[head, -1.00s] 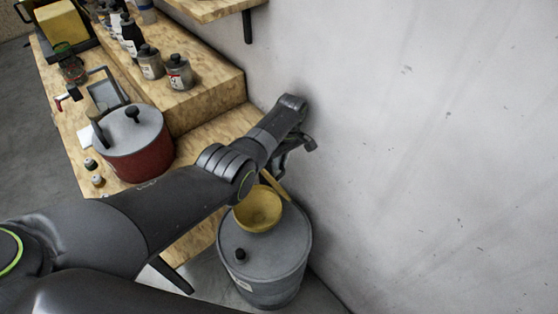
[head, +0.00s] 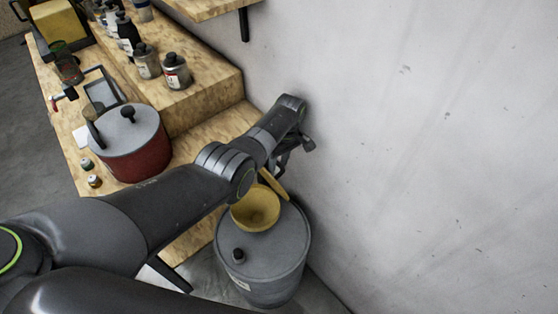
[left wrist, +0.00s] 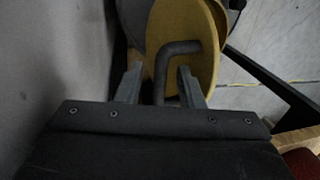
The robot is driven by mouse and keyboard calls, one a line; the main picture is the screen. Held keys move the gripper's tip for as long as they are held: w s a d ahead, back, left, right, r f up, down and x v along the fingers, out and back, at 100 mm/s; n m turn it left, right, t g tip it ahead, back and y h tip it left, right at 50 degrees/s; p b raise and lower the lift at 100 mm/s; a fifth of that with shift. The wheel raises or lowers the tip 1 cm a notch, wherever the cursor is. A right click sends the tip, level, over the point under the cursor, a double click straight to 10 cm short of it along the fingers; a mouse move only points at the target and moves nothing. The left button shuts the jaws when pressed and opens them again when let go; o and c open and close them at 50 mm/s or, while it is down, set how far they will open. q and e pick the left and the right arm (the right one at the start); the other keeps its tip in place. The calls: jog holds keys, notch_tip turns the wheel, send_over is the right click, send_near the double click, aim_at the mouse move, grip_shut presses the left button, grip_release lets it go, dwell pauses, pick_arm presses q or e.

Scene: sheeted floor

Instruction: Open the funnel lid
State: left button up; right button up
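The yellow funnel (head: 255,208) sits on top of a grey drum (head: 290,255). Its yellow lid (head: 273,184) stands tilted up at the funnel's wall-side edge, seen nearly edge-on in the head view. In the left wrist view the lid (left wrist: 205,72) is a broad yellow disc with a bent dark handle (left wrist: 183,48). My left gripper (head: 286,158) is beside the lid near the wall, partly hidden by its arm. My right gripper is not in view.
A wooden bench left of the drum holds a red pot (head: 132,145) with a grey lid, small bottles and a tray. Several bottles stand on its raised step (head: 205,95). The grey wall (head: 420,130) is close to my left gripper.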

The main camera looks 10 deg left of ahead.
pick_arm(q)
jog(key=shift+r, duration=0.1)
jog(key=shift+r, duration=0.55)
notch_tip(320, 180, up, 7)
jog(key=shift+f+p, duration=0.1)
jog(key=shift+p, duration=0.55)
jog(key=shift+r, duration=0.95)
jog(key=shift+f, duration=0.1)
